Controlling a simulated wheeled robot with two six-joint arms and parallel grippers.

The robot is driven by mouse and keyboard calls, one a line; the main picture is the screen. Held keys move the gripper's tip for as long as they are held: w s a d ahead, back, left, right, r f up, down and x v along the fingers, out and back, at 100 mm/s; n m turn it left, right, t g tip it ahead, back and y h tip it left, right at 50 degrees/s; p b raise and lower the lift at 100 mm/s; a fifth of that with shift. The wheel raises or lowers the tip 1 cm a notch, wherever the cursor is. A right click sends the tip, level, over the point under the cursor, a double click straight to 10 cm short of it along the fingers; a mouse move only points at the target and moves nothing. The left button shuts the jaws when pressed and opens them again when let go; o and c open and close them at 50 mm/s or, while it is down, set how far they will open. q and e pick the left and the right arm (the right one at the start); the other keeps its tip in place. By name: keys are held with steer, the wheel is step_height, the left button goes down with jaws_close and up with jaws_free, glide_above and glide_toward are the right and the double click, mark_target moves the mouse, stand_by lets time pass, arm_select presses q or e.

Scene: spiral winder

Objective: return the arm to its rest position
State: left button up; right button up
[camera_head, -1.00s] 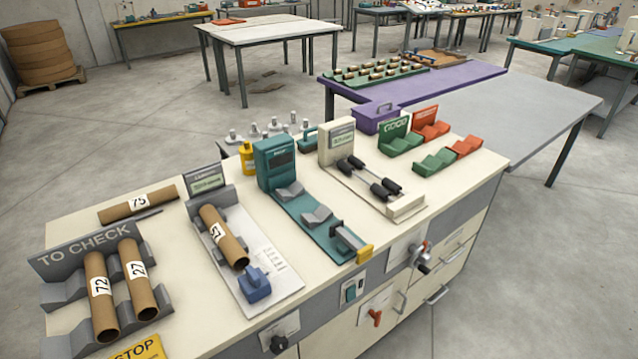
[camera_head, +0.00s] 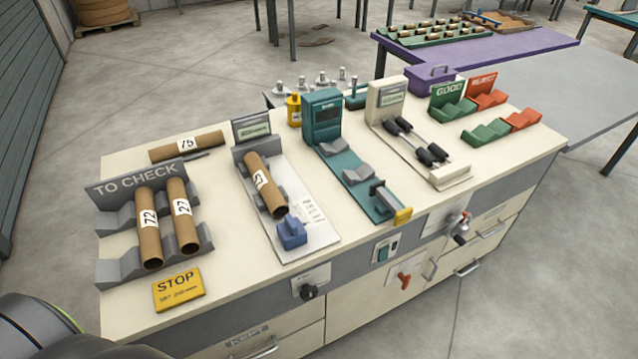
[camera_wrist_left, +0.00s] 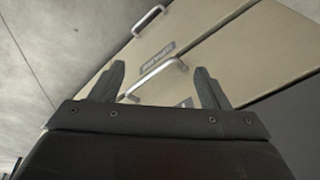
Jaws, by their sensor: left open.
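My left gripper (camera_wrist_left: 160,85) is open and empty in the left wrist view. Its two fingers stand apart in front of the cabinet's drawer fronts and a drawer handle (camera_wrist_left: 153,80), with nothing between them. In the head view only part of my left arm (camera_head: 40,325) shows at the lower left corner, beside the cabinet bench (camera_head: 225,215); its gripper is out of that picture. My right arm and gripper are in neither view.
On the bench stand the TO CHECK rack (camera_head: 118,270) with tubes 72 (camera_head: 149,235) and 27 (camera_head: 182,220), and a grey fixture (camera_head: 315,235) holding tube 51 (camera_head: 268,190). Tube 75 (camera_head: 200,142) lies behind. A yellow STOP sign (camera_head: 178,290) lies near the front edge.

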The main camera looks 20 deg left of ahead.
arm_select(q)
steer(key=s+d+f+g, duration=0.1)
steer(key=s+f, duration=1.1)
steer(key=s, duration=0.1)
steer(key=shift+s+d, duration=0.15)
steer(key=shift+d, duration=0.05)
